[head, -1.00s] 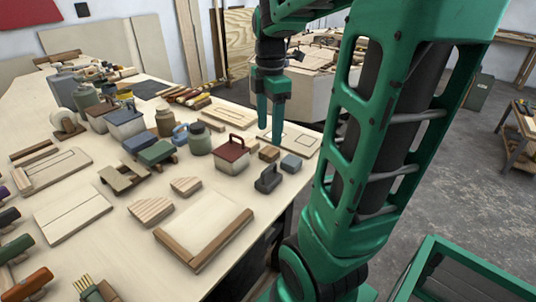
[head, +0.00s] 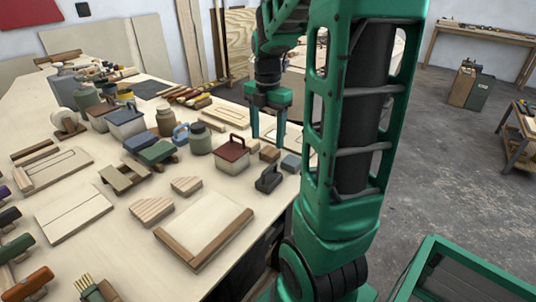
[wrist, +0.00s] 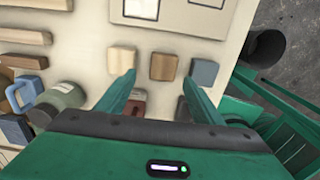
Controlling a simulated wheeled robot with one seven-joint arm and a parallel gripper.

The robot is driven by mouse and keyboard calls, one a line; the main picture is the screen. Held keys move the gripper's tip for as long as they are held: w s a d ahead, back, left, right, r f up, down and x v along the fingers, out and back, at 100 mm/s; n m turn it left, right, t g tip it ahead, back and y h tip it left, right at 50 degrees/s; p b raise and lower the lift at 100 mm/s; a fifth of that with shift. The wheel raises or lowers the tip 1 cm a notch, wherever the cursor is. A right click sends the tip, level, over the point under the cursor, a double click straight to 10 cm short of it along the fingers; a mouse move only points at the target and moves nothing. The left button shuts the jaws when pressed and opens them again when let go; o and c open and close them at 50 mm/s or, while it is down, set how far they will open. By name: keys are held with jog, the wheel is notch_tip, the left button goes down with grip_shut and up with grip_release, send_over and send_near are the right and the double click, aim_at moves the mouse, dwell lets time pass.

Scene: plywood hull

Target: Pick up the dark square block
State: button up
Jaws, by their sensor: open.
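The dark square block (head: 270,154) is a small brown wooden cube near the right edge of the workbench. In the wrist view the brown block (wrist: 163,66) lies in the gap between my fingertips, just beyond them in the picture. My gripper (head: 267,144) is open and points down over the row of small blocks. In the wrist view my gripper (wrist: 159,77) holds nothing, and I cannot tell its exact height above the block. A paler wooden block (wrist: 121,60) lies to the left of the brown one and a blue-grey block (wrist: 204,72) to its right.
A red-lidded box (head: 232,152) with a handle stands close by on the bench. A black handled tool (head: 268,180) is in front of the blocks. A green jar (head: 200,139) stands farther left. The bench edge drops off to the right.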

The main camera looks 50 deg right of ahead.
aim_at(269, 150)
jog(key=shift+s+d+f, duration=0.1)
jog(key=shift+d+f, duration=0.1)
jog(key=shift+f, duration=0.95)
jog(key=shift+s+d+f, duration=0.1)
jog(key=shift+d+f, duration=0.05)
jog(key=shift+f, duration=1)
jog(key=c, duration=1.1)
jog(key=shift+w+r, duration=0.1)
